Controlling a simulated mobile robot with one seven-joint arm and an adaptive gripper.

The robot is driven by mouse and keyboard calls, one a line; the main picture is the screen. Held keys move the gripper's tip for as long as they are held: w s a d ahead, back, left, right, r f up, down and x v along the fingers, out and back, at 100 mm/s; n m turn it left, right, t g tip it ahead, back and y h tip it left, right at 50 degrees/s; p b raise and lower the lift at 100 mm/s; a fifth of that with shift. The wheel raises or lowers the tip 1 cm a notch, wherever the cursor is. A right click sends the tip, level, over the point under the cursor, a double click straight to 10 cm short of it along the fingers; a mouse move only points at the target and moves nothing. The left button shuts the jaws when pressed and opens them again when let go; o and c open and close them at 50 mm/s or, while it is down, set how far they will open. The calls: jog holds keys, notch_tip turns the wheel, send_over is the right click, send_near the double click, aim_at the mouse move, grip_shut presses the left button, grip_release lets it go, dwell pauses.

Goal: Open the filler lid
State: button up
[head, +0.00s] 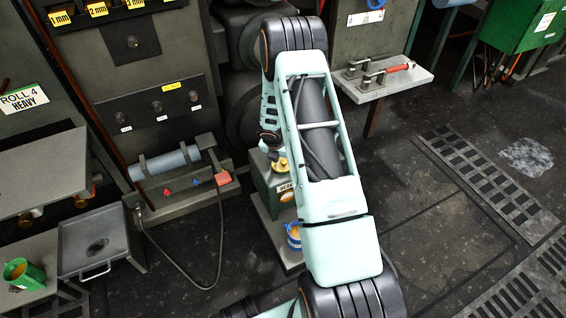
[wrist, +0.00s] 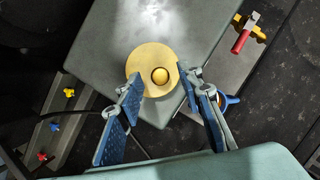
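The filler lid (wrist: 146,61) is a round yellow disc with a ball-like knob (wrist: 160,76) in its middle. It lies flat on the top of a grey-green box (wrist: 125,28) in the wrist view. In the head view a small part of the yellow lid (head: 281,164) shows beside my arm, above the box's green labelled side (head: 284,186). My gripper (wrist: 163,92) is open and empty. Its two blue-padded fingers point towards the lid, with the knob in line with the gap between them. I cannot tell how far the fingertips are from the knob.
A blue-rimmed cup (head: 293,236) stands below the box. A red-handled valve (wrist: 244,33) is at the wrist view's upper right. To the left are a panel ledge (head: 185,198) with coloured knobs and a hanging cable (head: 220,250). The floor at right is open.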

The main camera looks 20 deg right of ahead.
jog(key=shift+f, duration=0.2)
grip_shut()
jog(key=shift+d+r+p, duration=0.1)
jog(key=shift+r+p, duration=0.1)
jog(key=shift+p, duration=0.25)
